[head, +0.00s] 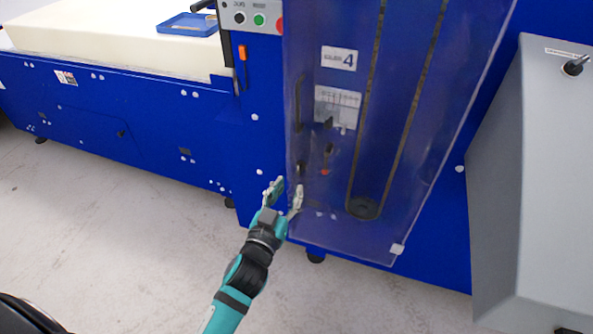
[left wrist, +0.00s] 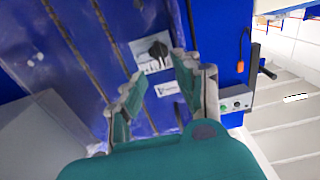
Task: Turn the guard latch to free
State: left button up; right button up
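A clear guard panel (head: 420,150) covers the front of the blue machine. Behind or on it is a white labelled plate (head: 338,97) with a small dark knob (head: 328,123) at its lower edge, likely the guard latch; its setting is too small to read. In the left wrist view, a black knob (left wrist: 158,49) stands on a white plate beyond the fingers. My left gripper (head: 288,188) is open and empty, below and left of the plate at the guard's lower left edge. It also shows open in the left wrist view (left wrist: 157,70). My right gripper is not in view.
A dark vertical handle (head: 298,104) and a red-tipped lever (head: 326,160) are near the guard's left side. A control box (head: 250,17) is above left. A foam block (head: 110,35) lies on the bed at left. A grey cabinet (head: 535,190) stands right. The floor in front is clear.

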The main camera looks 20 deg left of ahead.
aim_at(298, 170)
pick_arm(q)
jog(key=w, duration=0.6)
jog(key=shift+w+d, duration=0.1)
jog(key=shift+w, duration=0.1)
grip_shut()
